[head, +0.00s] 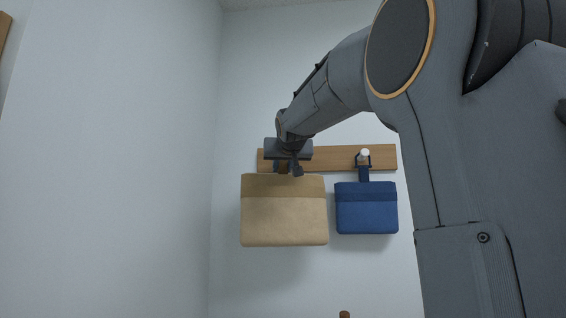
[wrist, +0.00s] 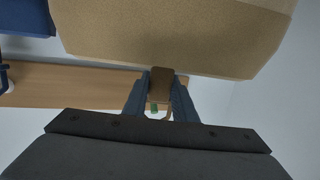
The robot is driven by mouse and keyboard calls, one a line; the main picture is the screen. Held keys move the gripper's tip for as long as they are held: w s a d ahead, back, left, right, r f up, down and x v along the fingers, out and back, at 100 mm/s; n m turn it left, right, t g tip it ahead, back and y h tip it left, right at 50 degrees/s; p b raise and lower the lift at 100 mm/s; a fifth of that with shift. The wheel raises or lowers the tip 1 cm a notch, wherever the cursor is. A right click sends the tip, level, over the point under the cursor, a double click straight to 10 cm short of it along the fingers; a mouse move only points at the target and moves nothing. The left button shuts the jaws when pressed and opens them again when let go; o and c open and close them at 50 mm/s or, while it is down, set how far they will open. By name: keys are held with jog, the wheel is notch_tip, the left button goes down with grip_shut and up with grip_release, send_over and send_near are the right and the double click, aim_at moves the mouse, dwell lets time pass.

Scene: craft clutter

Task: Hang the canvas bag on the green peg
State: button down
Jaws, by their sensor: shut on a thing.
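The tan canvas bag (head: 284,220) hangs upright below my gripper (head: 288,170) in the head view. Its broad side fills the top of the wrist view (wrist: 170,35). My gripper (wrist: 160,85) is shut on the bag's brown strap (wrist: 160,82). A small bit of the green peg (wrist: 155,109) shows between the fingers, close to the strap, in front of the wooden rail (wrist: 70,86). In the head view my gripper hides the green peg. I cannot tell whether the strap is around the peg.
The rail (head: 330,158) is fixed to the pale wall. A blue bag (head: 366,210) hangs from a white peg (head: 364,154) just right of the tan bag, with a narrow gap between. The wall left of the tan bag is bare.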

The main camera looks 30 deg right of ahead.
jog(key=shift+w+d+p, duration=0.55)
jog(key=shift+w+p, duration=0.1)
jog(key=shift+w, duration=0.1)
jog(key=shift+w+d+f+b, duration=0.2)
jog(key=shift+w+f+b, duration=0.1)
jog(key=shift+f, duration=0.15)
jog(key=shift+w+d+f+b, duration=0.15)
jog(key=shift+w+f+b, duration=0.1)
jog(key=shift+f, duration=0.15)
